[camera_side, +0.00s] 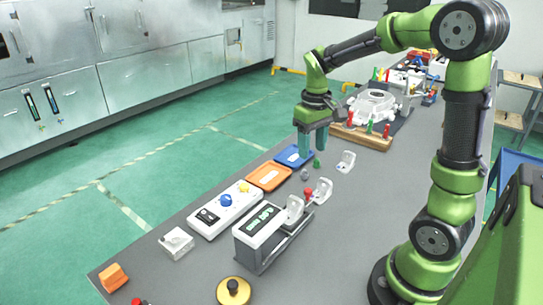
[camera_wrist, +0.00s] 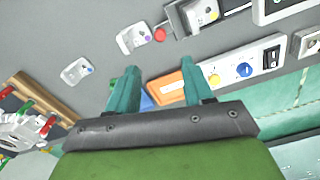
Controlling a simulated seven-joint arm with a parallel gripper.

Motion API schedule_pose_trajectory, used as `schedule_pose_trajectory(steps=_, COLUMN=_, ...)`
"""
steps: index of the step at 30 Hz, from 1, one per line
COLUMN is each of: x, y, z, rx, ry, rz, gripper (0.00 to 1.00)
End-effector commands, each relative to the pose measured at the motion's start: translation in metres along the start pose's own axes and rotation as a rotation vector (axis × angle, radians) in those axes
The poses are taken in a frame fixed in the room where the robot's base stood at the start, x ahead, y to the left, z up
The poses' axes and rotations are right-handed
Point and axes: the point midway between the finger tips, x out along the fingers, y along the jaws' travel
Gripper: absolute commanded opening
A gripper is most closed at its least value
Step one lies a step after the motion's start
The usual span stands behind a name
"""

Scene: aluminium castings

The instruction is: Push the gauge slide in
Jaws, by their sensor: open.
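The gauge (camera_side: 258,238) is a pale box with a green display, near the middle of the table in the side view. Beside it runs a slide rail (camera_side: 290,243) with a white casting (camera_side: 294,208) on it. A red knob (camera_side: 308,193) stands at the slide's far end. In the wrist view the slide (camera_wrist: 182,18) and the red knob (camera_wrist: 159,34) show at the top, and the gauge is cut off by the edge. My gripper (camera_side: 314,152) is open and empty, pointing down above the table beyond the slide; its two teal fingers also show in the wrist view (camera_wrist: 159,68).
A white bracket (camera_side: 322,191) stands close by the red knob, another (camera_side: 346,161) farther back. Blue (camera_side: 288,161) and orange (camera_side: 262,184) trays and a button panel (camera_side: 212,220) line the left edge. A wooden rack (camera_side: 372,141) is behind. Table right of the gauge is clear.

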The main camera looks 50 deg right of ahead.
Motion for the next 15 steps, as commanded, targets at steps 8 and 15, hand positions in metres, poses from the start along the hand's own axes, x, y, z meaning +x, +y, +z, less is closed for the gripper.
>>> schedule_pose_trajectory(steps=8, x=0.064, y=0.000, z=0.001, rx=0.001, ry=-0.006, rz=0.000, gripper=0.51)
schedule_pose_trajectory(steps=15, x=0.108, y=-0.001, z=0.001, rx=0.002, ry=-0.004, rz=-0.001, gripper=0.51)
